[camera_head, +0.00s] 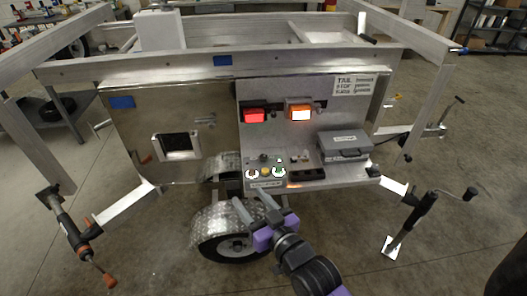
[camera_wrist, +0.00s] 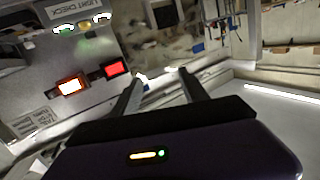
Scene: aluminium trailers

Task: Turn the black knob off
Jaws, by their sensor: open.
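A small control box (camera_head: 266,184) sits low on the trailer's metal panel, with two bright ringed controls and a yellow one between them. The ringed control on the left (camera_head: 251,174) has a dark centre; I cannot tell for sure which one is the black knob. In the wrist view the box (camera_wrist: 80,16) is upside down at the top left, with lettering that reads like "LIGHT CHECK". My gripper (camera_head: 254,206) is open and empty, in front of and below the box, apart from it. Its two fingers (camera_wrist: 158,76) show in the wrist view.
A red lamp (camera_head: 255,116) and an amber lamp (camera_head: 300,113) are lit above the box. A grey case (camera_head: 344,145) stands on the shelf to the right. A wheel with a tread-plate fender (camera_head: 212,222) is below. Crank jacks (camera_head: 406,222) stand at both sides.

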